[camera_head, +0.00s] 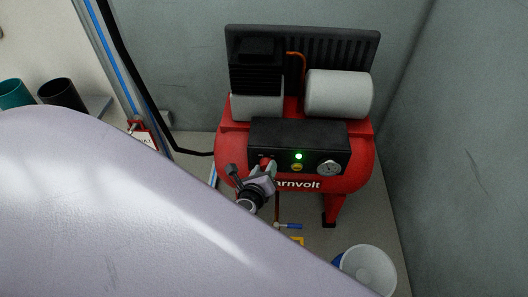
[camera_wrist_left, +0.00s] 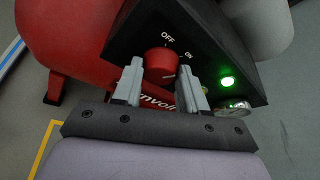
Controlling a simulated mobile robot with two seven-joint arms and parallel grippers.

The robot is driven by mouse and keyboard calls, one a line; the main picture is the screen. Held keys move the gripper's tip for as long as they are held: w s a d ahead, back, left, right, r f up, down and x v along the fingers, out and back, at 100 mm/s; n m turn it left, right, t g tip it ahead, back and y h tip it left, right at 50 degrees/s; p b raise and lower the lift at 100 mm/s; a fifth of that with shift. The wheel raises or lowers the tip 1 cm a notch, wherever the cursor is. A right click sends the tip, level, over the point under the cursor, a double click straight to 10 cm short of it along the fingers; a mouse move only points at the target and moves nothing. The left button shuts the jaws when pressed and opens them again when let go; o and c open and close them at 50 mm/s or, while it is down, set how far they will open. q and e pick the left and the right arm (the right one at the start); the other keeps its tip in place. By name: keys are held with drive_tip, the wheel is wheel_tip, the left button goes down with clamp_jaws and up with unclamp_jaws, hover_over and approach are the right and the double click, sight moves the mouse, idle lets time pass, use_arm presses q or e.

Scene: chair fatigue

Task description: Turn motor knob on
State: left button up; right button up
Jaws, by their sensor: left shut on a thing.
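The red motor knob (camera_wrist_left: 161,62) is on the black control panel (camera_wrist_left: 125,48) of a red compressor, with OFF printed above it and ON to its upper right. In the head view the knob (camera_head: 264,161) is partly hidden by my left gripper (camera_head: 269,171). In the left wrist view my left gripper (camera_wrist_left: 159,76) has one finger on each side of the knob and is shut on it. A green lamp (camera_head: 299,156) on the panel glows; it also shows in the left wrist view (camera_wrist_left: 227,81). My right gripper is out of view.
A pressure gauge (camera_head: 328,168) and a yellow button (camera_head: 297,167) sit right of the knob. A blue-handled valve (camera_head: 290,226) is below the tank. A white bucket (camera_head: 368,268) stands at lower right. Grey walls close in behind and at right. My arm covers the lower left.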

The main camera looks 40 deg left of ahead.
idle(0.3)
use_arm(q)
drive_tip(key=o, duration=1)
drive_tip(key=shift+o, duration=0.2)
drive_tip(key=p+v, duration=0.2)
drive_tip(key=v, duration=0.5)
drive_tip(key=shift+s+d, duration=0.1)
